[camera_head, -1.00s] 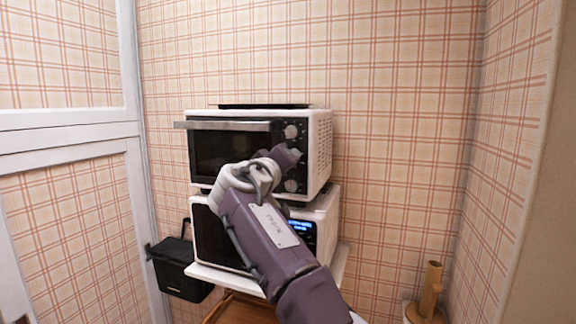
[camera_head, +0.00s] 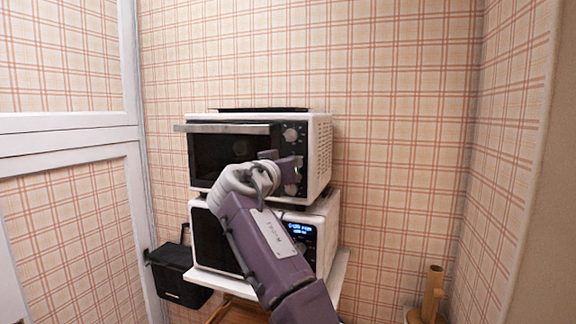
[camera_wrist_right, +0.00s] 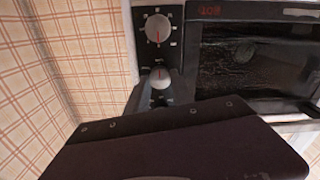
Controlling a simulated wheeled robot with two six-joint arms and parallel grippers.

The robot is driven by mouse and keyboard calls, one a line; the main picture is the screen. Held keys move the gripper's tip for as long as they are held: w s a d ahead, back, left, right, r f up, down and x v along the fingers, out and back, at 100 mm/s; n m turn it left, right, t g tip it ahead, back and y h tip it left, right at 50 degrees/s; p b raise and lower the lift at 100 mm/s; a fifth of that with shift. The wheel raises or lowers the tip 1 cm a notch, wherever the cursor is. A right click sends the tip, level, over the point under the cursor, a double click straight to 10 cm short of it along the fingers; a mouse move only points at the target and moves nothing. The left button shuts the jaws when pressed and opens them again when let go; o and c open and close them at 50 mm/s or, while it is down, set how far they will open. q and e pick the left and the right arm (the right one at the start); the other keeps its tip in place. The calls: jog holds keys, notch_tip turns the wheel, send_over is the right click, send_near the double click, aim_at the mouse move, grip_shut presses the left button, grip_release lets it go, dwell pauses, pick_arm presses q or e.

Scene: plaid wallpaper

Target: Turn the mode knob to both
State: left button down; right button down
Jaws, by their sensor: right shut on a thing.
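A white toaster oven (camera_head: 320,150) with a black front stands against the wall, with knobs in a column right of its glass door. The top knob (camera_head: 290,134) and the bottom knob (camera_head: 291,189) show in the head view. My right gripper (camera_head: 290,166) covers the middle knob there. In the right wrist view, the middle knob (camera_wrist_right: 160,77) sits between the fingers of my right gripper (camera_wrist_right: 160,85), which is shut on it. Another silver knob with a red mark (camera_wrist_right: 158,29) shows beyond it. The printed mode labels are too small to read. My left gripper is out of view.
A white microwave (camera_head: 323,222) with a blue-lit display stands below the oven on a white shelf (camera_head: 339,275). A black container (camera_head: 180,277) hangs at the left. A wooden holder (camera_head: 432,292) stands low at the right. The oven handle (camera_head: 222,128) juts forward.

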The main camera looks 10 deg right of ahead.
jog(key=shift+r, duration=0.15)
jog(key=c, duration=1.1)
grip_release()
jog(key=b+v, duration=0.3)
jog(key=v, duration=0.6)
